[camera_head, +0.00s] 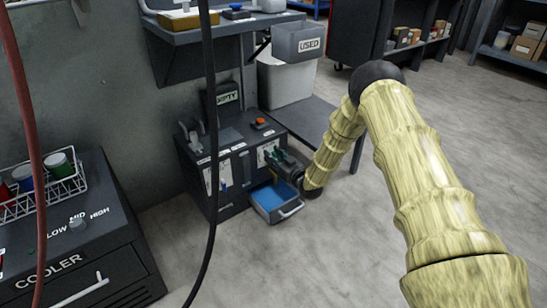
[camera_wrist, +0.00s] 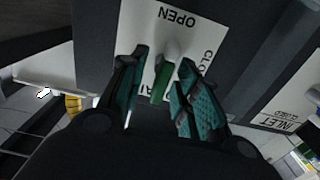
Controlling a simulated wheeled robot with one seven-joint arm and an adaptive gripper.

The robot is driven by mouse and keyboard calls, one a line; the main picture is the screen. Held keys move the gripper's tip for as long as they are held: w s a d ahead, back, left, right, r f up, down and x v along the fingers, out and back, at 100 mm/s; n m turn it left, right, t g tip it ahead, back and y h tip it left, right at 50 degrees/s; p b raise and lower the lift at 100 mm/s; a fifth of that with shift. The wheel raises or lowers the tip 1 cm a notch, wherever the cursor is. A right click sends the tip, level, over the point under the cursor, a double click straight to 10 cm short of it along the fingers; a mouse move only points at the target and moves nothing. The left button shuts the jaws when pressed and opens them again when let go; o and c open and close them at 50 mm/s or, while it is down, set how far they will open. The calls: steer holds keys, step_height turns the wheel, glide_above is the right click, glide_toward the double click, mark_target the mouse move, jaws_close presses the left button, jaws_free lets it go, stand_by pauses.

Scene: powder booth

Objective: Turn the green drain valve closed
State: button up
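The green drain valve handle (camera_wrist: 162,82) shows in the wrist view, extending down the picture from a pale round hub (camera_wrist: 175,50). Behind it is a white label plate (camera_wrist: 200,38), with OPEN upside down above the hub and part of CLOSED to the right. Other lettering below is mostly hidden. My gripper (camera_wrist: 163,68) has its teal-padded fingers apart, one on each side of the handle, with visible gaps; I see no clear contact. In the head view, my gripper (camera_head: 270,157) is at the front of the dark cabinet (camera_head: 235,160), hiding the handle there.
A drawer-like tray with a blue inside (camera_head: 273,197) stands out below my gripper. An INLET label (camera_wrist: 290,118) is at the right in the wrist view. A grey bin marked USED (camera_head: 299,43) is above. A cooler (camera_head: 70,240) stands at left; floor at right is clear.

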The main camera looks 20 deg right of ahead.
jaws_close()
steer(key=shift+r+m+p, duration=0.1)
steer(key=shift+m+p, duration=0.3)
steer(key=shift+p, duration=0.05)
steer(key=shift+d+m+p, duration=0.15)
steer(key=shift+m+p, duration=0.65)
steer(key=shift+m, duration=0.2)
steer(key=m+p, duration=0.1)
steer(key=m, duration=0.1)
steer(key=m+p, duration=0.1)
steer(key=m, duration=0.1)
steer(key=shift+w+d+m, duration=0.1)
steer(key=shift+d+m, duration=0.1)
steer(key=shift+m, duration=0.1)
steer(key=m, duration=0.3)
steer(key=f+m, duration=0.1)
steer(key=m, duration=0.6)
steer(key=shift+d+f, duration=0.2)
steer(key=shift+d, duration=0.05)
steer(key=shift+m, duration=0.4)
